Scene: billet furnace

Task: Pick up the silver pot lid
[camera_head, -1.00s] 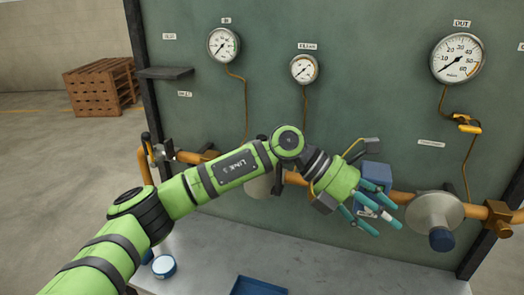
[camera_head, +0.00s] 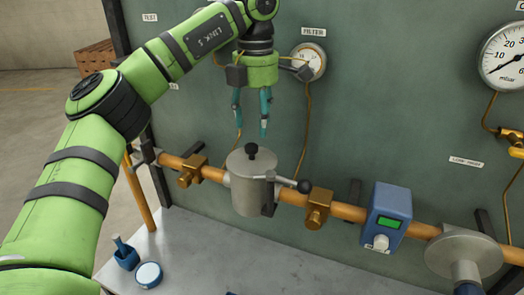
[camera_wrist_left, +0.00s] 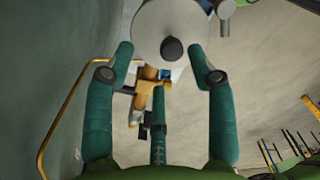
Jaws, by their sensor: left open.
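The silver pot lid (camera_head: 251,160) sits on top of the silver pot (camera_head: 252,190) and has a black knob (camera_head: 252,149) at its middle. The pot is set in the orange pipe line on the green panel. My left gripper (camera_head: 252,120) is open and empty, pointing down just above the knob. In the left wrist view the round lid (camera_wrist_left: 160,22) shows at the top, with its dark knob (camera_wrist_left: 172,49) between the spread teal fingers (camera_wrist_left: 165,65). My right gripper is not in view.
The orange pipe (camera_head: 350,212) runs across the panel with brass valves (camera_head: 318,208) beside the pot. A blue box with a green display (camera_head: 388,215) is to the right. A round white-topped container (camera_head: 148,274) and a small blue holder (camera_head: 124,254) stand on the grey bench at lower left.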

